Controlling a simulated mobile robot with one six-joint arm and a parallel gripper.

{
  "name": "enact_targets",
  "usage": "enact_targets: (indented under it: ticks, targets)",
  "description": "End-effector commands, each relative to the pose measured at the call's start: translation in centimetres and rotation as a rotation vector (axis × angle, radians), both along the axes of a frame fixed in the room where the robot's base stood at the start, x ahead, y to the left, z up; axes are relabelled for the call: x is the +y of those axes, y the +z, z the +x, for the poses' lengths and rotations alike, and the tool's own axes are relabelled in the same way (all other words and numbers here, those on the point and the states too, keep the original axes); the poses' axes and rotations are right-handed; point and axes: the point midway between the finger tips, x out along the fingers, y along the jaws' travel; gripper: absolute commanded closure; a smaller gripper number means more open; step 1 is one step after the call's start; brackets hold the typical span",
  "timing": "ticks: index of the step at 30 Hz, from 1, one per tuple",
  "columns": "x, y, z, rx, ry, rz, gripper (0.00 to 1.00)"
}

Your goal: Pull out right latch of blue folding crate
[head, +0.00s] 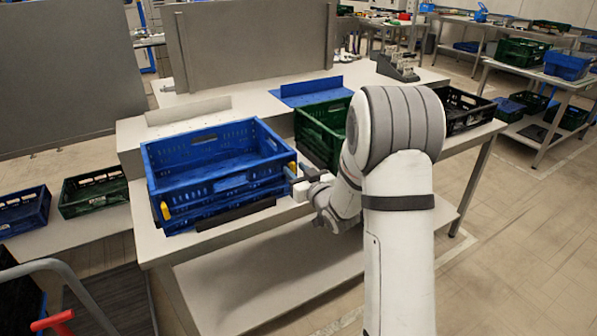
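The blue folding crate (225,184) stands with its walls up, open and empty inside, on the pale table at the left. A yellow latch (165,211) shows at its front left corner. A bit of yellow at the front right corner (292,167) is the right latch, partly hidden by my gripper. My gripper (293,176) is at that corner, with its dark fingers against or very close to the crate. I cannot tell whether the fingers touch the latch or how far apart they are.
A green crate (309,134) stands close to the right of the blue crate, behind my arm. A black crate (462,112) is farther right on the table (150,246). A dark bar (235,215) lies along the crate's front. Smaller crates (95,192) stand at the left.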

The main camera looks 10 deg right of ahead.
Motion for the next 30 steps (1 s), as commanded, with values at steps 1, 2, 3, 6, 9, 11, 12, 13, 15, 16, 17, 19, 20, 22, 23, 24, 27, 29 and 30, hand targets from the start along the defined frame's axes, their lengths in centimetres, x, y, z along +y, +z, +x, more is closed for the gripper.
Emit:
enact_targets:
  ticks: [1,2,3,6,9,11,12,13,15,16,17,19,20,22,23,24,27,29,30]
  targets:
    - [-0.03,0.00,-0.01,0.000,0.000,0.000,0.68]
    - [-0.03,0.00,-0.01,0.000,0.000,0.000,0.70]
    - [-0.04,0.00,-0.02,0.000,-0.001,0.000,0.74]
    - [-0.05,0.00,-0.03,0.000,-0.001,0.000,0.82]
    - [-0.07,0.00,-0.03,0.000,-0.001,0.000,0.90]
    - [-0.07,0.00,-0.03,0.000,-0.001,0.000,0.95]
    - [-0.09,0.00,-0.03,0.000,-0.001,0.000,0.98]
    - [-0.09,0.00,-0.03,0.000,-0.001,0.000,1.00]
    - [-0.09,0.00,-0.03,0.000,-0.001,0.000,1.00]
    - [-0.11,0.00,-0.04,0.000,-0.002,0.000,1.00]
    - [-0.11,0.00,-0.04,0.000,-0.002,0.000,1.00]
    - [-0.12,0.00,-0.03,0.000,-0.002,0.000,1.00]
    - [-0.12,0.00,-0.03,0.000,-0.002,0.000,1.00]
    - [-0.13,0.00,-0.03,0.000,-0.002,0.000,1.00]
    - [-0.13,0.00,-0.03,0.000,-0.002,0.000,1.00]
    - [-0.14,0.00,-0.04,0.000,-0.002,0.000,1.00]
    - [-0.20,-0.10,-0.16,0.000,-0.003,0.000,1.00]
    - [-0.32,-0.23,-0.44,0.000,-0.003,0.000,1.00]
    - [-0.43,-0.28,-0.69,-0.001,-0.004,0.000,1.00]
